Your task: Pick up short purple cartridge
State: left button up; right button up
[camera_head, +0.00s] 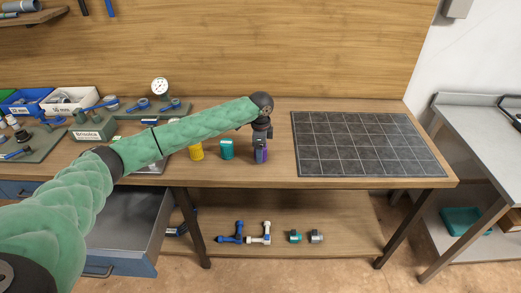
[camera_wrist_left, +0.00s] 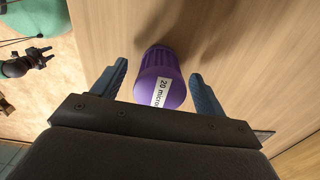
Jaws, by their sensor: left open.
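The short purple cartridge (camera_head: 261,155) stands on the wooden bench under my left gripper (camera_head: 261,145), which partly hides it in the head view. In the left wrist view the purple cartridge (camera_wrist_left: 161,78) carries a white label reading "20 micro". The fingers of my left gripper (camera_wrist_left: 158,84) are open, one on each side of the cartridge, with a visible gap to both. My right gripper is not in either view.
A teal cartridge (camera_head: 227,149) and a yellow cartridge (camera_head: 196,151) stand left of the purple one. A dark gridded mat (camera_head: 365,145) lies to the right. Bins, gauge and fittings fill the left bench. A drawer (camera_head: 130,230) hangs open below.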

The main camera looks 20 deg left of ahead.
pick_arm(q)
jog(key=shift+f, duration=0.25)
jog(key=shift+c, duration=0.2)
jog(key=c, duration=1.1)
jog(key=shift+r, duration=0.15)
